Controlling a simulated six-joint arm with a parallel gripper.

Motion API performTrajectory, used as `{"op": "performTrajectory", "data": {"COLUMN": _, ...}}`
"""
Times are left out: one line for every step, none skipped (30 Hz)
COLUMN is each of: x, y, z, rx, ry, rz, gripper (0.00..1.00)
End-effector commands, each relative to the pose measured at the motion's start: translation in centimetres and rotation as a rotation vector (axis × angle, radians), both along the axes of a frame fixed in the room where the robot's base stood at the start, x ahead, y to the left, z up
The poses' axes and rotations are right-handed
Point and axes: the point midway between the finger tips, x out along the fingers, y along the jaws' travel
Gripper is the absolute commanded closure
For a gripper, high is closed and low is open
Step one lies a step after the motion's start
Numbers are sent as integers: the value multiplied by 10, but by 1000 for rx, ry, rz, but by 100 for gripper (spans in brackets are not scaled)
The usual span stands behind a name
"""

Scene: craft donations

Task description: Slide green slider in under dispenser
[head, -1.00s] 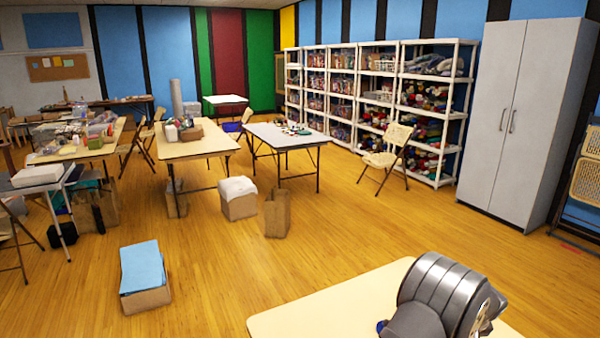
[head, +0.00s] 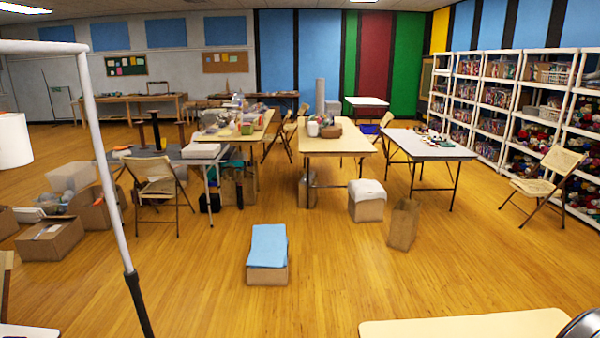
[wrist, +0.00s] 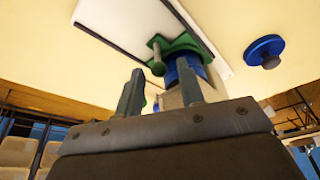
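In the wrist view, a green slider (wrist: 183,44) with a rounded knob lies against a white board (wrist: 135,22) on the cream tabletop. A blue cylinder (wrist: 186,70) with a pale grey block sits beside the green part, partly hidden behind a finger; I cannot tell whether this is the dispenser. My gripper (wrist: 160,88) is open, its two grey fingers apart below the green slider in the picture. Nothing is visibly held between them. The head view shows neither slider nor fingers.
A round blue knob-like piece (wrist: 263,51) lies on the tabletop to the right. In the head view, the near table (head: 470,327) shows only at the bottom edge. A white pole (head: 105,180) stands at left. A box with blue sheets (head: 268,247) is on the floor.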

Motion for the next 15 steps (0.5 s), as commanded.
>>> {"op": "performTrajectory", "data": {"x": 0, "y": 0, "z": 5, "rx": -1, "ry": 0, "rz": 0, "gripper": 65}}
{"op": "performTrajectory", "data": {"x": 0, "y": -1, "z": 8, "rx": -2, "ry": 0, "rz": 0, "gripper": 65}}
{"op": "performTrajectory", "data": {"x": 0, "y": -1, "z": 12, "rx": -3, "ry": -1, "rz": 0, "gripper": 65}}
{"op": "performTrajectory", "data": {"x": 0, "y": -1, "z": 15, "rx": -3, "ry": -1, "rz": 0, "gripper": 65}}
{"op": "performTrajectory", "data": {"x": 0, "y": -1, "z": 18, "rx": -3, "ry": -1, "rz": 0, "gripper": 65}}
{"op": "performTrajectory", "data": {"x": 0, "y": -1, "z": 22, "rx": -3, "ry": -1, "rz": 0, "gripper": 65}}
{"op": "performTrajectory", "data": {"x": 0, "y": 0, "z": 25, "rx": -3, "ry": -1, "rz": 0, "gripper": 65}}
{"op": "performTrajectory", "data": {"x": 0, "y": 0, "z": 28, "rx": -2, "ry": 0, "rz": 1, "gripper": 65}}
{"op": "performTrajectory", "data": {"x": 0, "y": -1, "z": 32, "rx": -3, "ry": -1, "rz": 0, "gripper": 65}}
{"op": "performTrajectory", "data": {"x": 0, "y": -1, "z": 35, "rx": -3, "ry": -1, "rz": 0, "gripper": 65}}
{"op": "performTrajectory", "data": {"x": 0, "y": -1, "z": 38, "rx": -3, "ry": -1, "rz": -1, "gripper": 65}}
{"op": "performTrajectory", "data": {"x": 0, "y": -1, "z": 43, "rx": -3, "ry": -1, "rz": -1, "gripper": 65}}
{"op": "performTrajectory", "data": {"x": 0, "y": 0, "z": 46, "rx": -2, "ry": -1, "rz": 0, "gripper": 65}}
{"op": "performTrajectory", "data": {"x": 0, "y": 0, "z": 48, "rx": -2, "ry": -1, "rz": 0, "gripper": 65}}
{"op": "performTrajectory", "data": {"x": 0, "y": 0, "z": 52, "rx": -3, "ry": -1, "rz": -1, "gripper": 65}}
